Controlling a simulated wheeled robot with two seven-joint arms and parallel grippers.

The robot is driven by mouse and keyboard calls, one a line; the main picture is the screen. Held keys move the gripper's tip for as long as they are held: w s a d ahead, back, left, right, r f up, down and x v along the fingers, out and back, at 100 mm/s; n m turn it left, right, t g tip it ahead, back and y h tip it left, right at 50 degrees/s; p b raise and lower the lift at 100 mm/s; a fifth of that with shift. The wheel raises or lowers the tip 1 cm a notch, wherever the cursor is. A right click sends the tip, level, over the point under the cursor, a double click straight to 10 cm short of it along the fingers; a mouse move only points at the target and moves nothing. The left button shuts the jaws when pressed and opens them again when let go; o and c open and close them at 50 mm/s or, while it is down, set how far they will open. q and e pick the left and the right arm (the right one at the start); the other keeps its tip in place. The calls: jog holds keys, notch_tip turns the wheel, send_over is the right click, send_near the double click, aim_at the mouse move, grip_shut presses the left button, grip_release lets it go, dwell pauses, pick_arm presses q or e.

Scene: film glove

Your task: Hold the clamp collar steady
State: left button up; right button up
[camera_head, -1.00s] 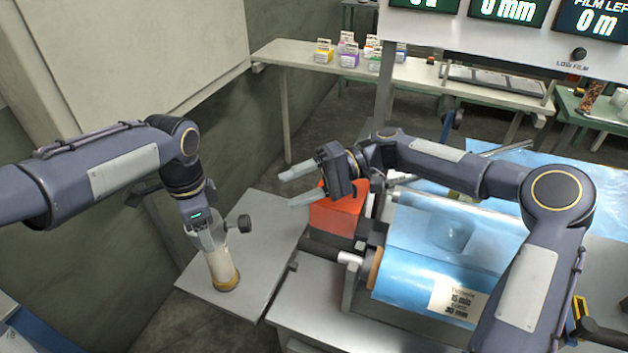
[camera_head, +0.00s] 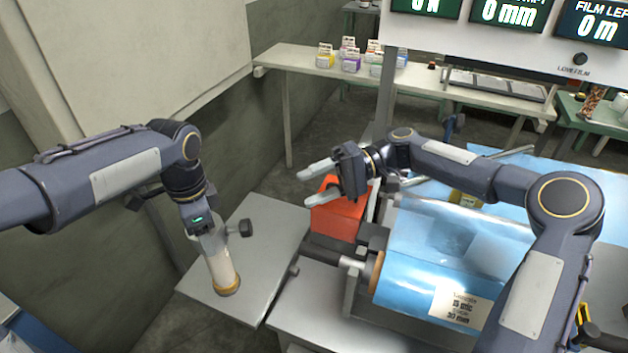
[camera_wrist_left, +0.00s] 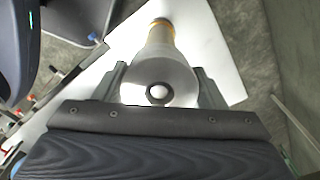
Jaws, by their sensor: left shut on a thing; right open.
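My left gripper (camera_head: 212,240) is shut on a pale, silvery cylinder (camera_head: 220,262) with a tan lower end. A dark knob (camera_head: 245,228) sticks out to the right beside the jaws; it may belong to the clamp collar, which I cannot make out clearly. In the left wrist view, the fingers (camera_wrist_left: 162,84) flank a round silver piece (camera_wrist_left: 160,72) with a dark ring and white centre. The cylinder leans slightly over the grey plate (camera_head: 265,245); whether its end touches is unclear. My right gripper (camera_head: 312,184) is open and empty, above and left of the red block (camera_head: 338,214).
A blue film roll (camera_head: 420,270) with a white label lies right of the red block, partly behind my right arm. A bench (camera_head: 300,58) with small coloured boxes stands at the back. Display screens (camera_head: 510,12) hang above. A wall and pale cabinet (camera_head: 120,60) bound the left.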

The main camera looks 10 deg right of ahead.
pick_arm(q)
jog(key=o, duration=1)
jog(key=shift+w+d+r, duration=0.1)
jog(key=shift+w+r, duration=0.05)
jog(key=shift+r, duration=0.2)
jog(key=shift+o, duration=2.1)
jog(key=shift+f, duration=0.15)
